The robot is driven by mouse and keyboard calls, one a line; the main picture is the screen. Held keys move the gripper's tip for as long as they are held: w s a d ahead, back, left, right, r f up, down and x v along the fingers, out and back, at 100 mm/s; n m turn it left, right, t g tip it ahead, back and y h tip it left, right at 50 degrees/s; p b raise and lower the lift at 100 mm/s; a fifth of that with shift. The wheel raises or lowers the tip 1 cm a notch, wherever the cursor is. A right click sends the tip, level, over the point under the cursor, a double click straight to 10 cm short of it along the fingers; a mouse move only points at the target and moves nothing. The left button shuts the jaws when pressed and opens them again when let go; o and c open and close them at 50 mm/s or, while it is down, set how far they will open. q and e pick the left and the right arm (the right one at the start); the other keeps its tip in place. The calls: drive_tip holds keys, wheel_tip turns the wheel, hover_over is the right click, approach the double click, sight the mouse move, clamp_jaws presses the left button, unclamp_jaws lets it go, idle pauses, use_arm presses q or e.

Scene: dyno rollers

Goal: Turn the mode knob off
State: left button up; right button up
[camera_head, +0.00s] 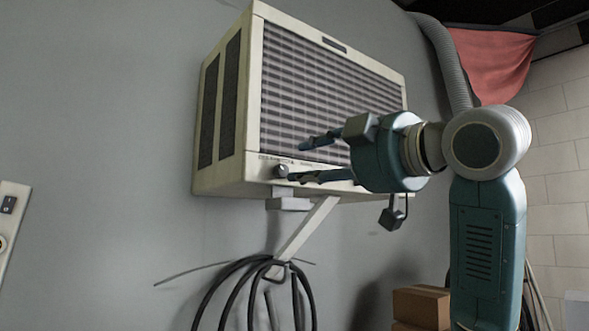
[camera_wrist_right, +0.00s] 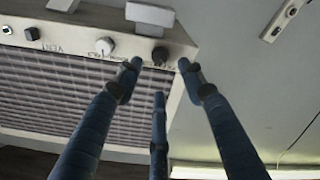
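A beige box-shaped air unit (camera_head: 228,172) is mounted on the grey wall in the head view. A small round knob (camera_head: 281,170) sits at the left end of its lower front strip. In the right wrist view this end knob (camera_wrist_right: 160,55) looks dark; a white knob (camera_wrist_right: 104,46) and a black knob (camera_wrist_right: 32,33) sit further left. I cannot read which one is the mode knob. My right gripper (camera_head: 297,161) is open, its fingers spread apart near the end knob; whether they touch it is unclear. It also shows in the wrist view (camera_wrist_right: 158,72). My left gripper is out of view.
A bracket arm (camera_head: 307,232) and coiled black cables (camera_head: 235,280) hang below the unit. A wall switch plate (camera_head: 9,222) is at the far left. Cardboard boxes (camera_head: 422,306) stand at lower right.

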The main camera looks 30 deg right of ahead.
drive_tip(key=s, duration=0.5)
drive_tip(key=shift+d+f, duration=0.15)
drive_tip(key=shift+d, duration=0.2)
